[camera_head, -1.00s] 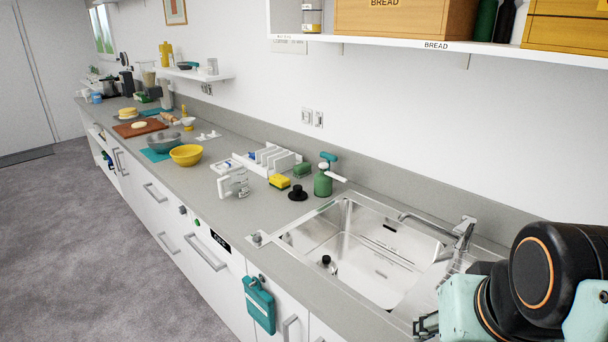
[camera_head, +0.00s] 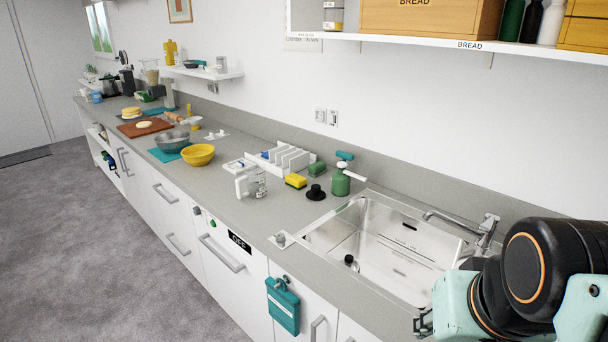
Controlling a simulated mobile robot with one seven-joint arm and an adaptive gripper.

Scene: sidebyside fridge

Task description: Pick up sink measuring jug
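A clear measuring jug (camera_head: 258,184) with a white handle stands upright on the grey counter, left of the sink and in front of the white rack. My gripper (camera_head: 424,323) shows only in part, at the lower right beside the front edge of the sink. It is well to the right of the jug and apart from it. Its fingers are small and dark here, and I cannot tell whether they are open or shut.
Right of the jug are a yellow sponge (camera_head: 296,181), a black stopper (camera_head: 315,193) and a green soap pump (camera_head: 341,182). The white rack (camera_head: 284,159) stands behind it. A yellow bowl (camera_head: 198,155) is to its left. The sink (camera_head: 375,252) lies between jug and gripper.

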